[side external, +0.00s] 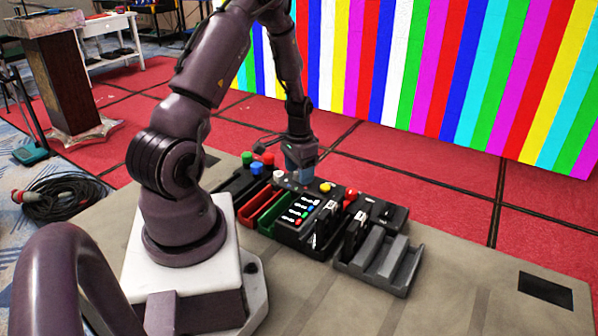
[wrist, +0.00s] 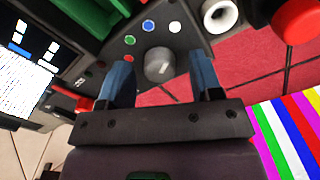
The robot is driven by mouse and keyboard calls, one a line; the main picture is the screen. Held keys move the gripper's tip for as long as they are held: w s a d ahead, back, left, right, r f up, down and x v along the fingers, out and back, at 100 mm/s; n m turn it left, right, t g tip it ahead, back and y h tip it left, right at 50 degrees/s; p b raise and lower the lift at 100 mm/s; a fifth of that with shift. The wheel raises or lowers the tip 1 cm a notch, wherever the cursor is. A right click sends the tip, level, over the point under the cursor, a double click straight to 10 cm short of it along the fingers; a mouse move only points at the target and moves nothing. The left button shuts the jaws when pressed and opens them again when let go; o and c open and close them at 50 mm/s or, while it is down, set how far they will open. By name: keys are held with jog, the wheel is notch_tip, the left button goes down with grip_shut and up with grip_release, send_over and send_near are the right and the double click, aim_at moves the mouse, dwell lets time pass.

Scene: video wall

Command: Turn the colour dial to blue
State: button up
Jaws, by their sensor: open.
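The colour dial (wrist: 159,65) is a round grey knob with a pale mark on a dark panel in the wrist view. A blue dot (wrist: 148,26), a green dot (wrist: 130,40) and a red dot (wrist: 128,58) lie around its upper left. I cannot tell which colour the mark points at. My gripper (wrist: 161,68) is open, with one blue-grey finger on each side of the dial in the picture; contact is not clear. In the side view my gripper (side external: 302,178) is low over the consoles and the dial cannot be made out.
In the wrist view a white button (wrist: 221,14) and a large red button (wrist: 300,18) are close by, and a lit screen (wrist: 25,75) is at left. In the side view a grey tray (side external: 385,265) stands at the front right of the table (side external: 450,280), with bare table beyond it.

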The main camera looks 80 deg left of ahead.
jog(key=shift+f, duration=0.35)
jog(key=c, duration=0.9)
jog(key=n, duration=0.4)
jog(key=shift+n, duration=1.8)
jog(key=shift+d, duration=0.1)
